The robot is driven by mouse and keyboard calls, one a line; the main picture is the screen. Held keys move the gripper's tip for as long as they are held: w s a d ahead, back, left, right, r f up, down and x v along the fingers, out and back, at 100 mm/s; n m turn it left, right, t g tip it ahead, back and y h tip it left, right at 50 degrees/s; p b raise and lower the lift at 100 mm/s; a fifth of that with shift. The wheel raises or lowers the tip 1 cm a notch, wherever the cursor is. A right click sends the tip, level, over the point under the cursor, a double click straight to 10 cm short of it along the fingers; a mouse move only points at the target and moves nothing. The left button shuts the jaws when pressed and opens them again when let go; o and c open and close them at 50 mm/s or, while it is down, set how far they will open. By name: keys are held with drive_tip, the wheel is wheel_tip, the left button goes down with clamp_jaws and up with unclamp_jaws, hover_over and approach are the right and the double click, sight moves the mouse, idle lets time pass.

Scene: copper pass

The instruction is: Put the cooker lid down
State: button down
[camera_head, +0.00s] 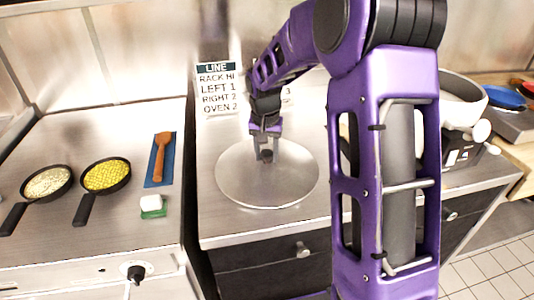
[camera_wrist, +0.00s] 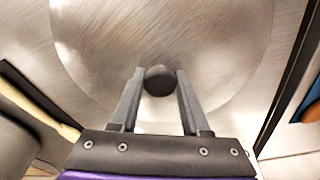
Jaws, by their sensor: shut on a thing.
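The cooker lid (camera_head: 240,183) is a wide round silver disc with a dark knob (camera_head: 267,156) at its centre. In the head view it is over the steel counter, in the middle of the picture. My gripper (camera_head: 266,150) is above its centre with the fingers on either side of the knob. In the wrist view the lid (camera_wrist: 215,60) fills the upper middle, and my gripper (camera_wrist: 160,82) is shut on the round black knob (camera_wrist: 159,80). The lid looks level. I cannot tell whether its underside touches the counter.
On the left counter are two pans with food, one pale (camera_head: 47,182) and one yellow (camera_head: 106,176), a wooden spatula (camera_head: 160,155) on a blue mat, and a green-and-white sponge (camera_head: 152,206). A sign (camera_head: 217,90) stands behind the lid. A white cooker (camera_head: 460,100) is at right, partly hidden by my arm.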

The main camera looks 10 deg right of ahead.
sight(266, 156)
drive_tip(key=shift+f, duration=0.1)
drive_tip(key=shift+c, duration=1.9)
unclamp_jaws()
wheel_tip(266, 156, up, 12)
drive_tip(key=s+p, duration=0.1)
drive_tip(key=shift+s+a, duration=0.35)
drive_tip(key=shift+w, duration=0.1)
